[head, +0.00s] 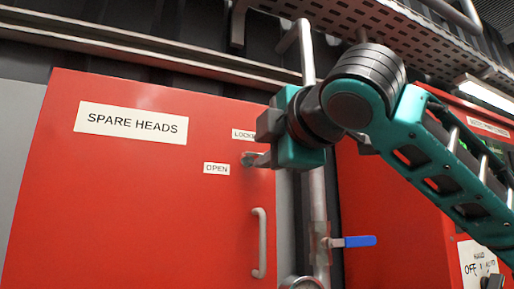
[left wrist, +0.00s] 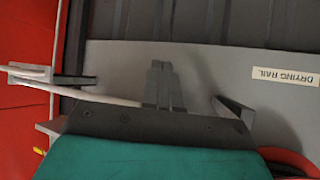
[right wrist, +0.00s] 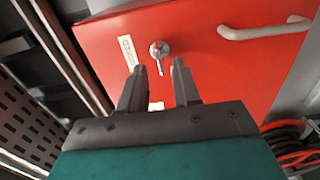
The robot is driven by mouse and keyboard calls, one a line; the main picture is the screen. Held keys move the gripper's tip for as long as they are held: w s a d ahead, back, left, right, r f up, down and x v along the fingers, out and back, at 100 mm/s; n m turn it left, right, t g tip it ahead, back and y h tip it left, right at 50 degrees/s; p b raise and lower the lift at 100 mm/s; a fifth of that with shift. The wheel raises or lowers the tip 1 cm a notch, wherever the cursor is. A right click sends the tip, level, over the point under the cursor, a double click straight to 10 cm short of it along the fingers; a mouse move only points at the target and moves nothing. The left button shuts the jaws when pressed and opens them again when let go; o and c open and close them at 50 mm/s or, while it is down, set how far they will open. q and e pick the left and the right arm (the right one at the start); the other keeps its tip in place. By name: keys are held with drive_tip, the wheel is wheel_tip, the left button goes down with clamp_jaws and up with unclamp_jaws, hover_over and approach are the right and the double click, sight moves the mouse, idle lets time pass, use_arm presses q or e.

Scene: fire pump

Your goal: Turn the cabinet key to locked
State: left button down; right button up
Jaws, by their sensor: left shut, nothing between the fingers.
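The red cabinet (head: 120,220) with a "SPARE HEADS" sign fills the left of the head view. Its round metal lock (right wrist: 159,48) shows in the right wrist view, with the key (right wrist: 160,68) pointing down there, toward the side of the "OPEN" label (head: 216,168). The "LOCKED" label (head: 243,134) is partly hidden by my right gripper (head: 258,142). In the right wrist view my right gripper (right wrist: 158,65) is open, its fingertips either side of the key; contact cannot be told. My left gripper (left wrist: 161,66) is shut and empty, away from the key.
A bar handle (head: 259,243) is on the cabinet door below the lock. A vertical pipe with a blue-levered valve (head: 355,241) stands right of the cabinet. Another red cabinet (head: 390,215) is farther right. A "DRYING RAIL" label (left wrist: 285,76) shows near my left gripper.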

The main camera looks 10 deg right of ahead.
sight(257, 154)
drive_tip(key=shift+w+a+p, duration=0.15)
drive_tip(key=shift+w+a, duration=0.05)
drive_tip(key=shift+w, duration=0.8)
drive_tip(key=shift+w+a+p, duration=0.15)
drive_tip(key=shift+w+a, duration=0.05)
drive_tip(key=shift+w, duration=0.75)
drive_tip(key=shift+c, duration=0.4)
clamp_jaws()
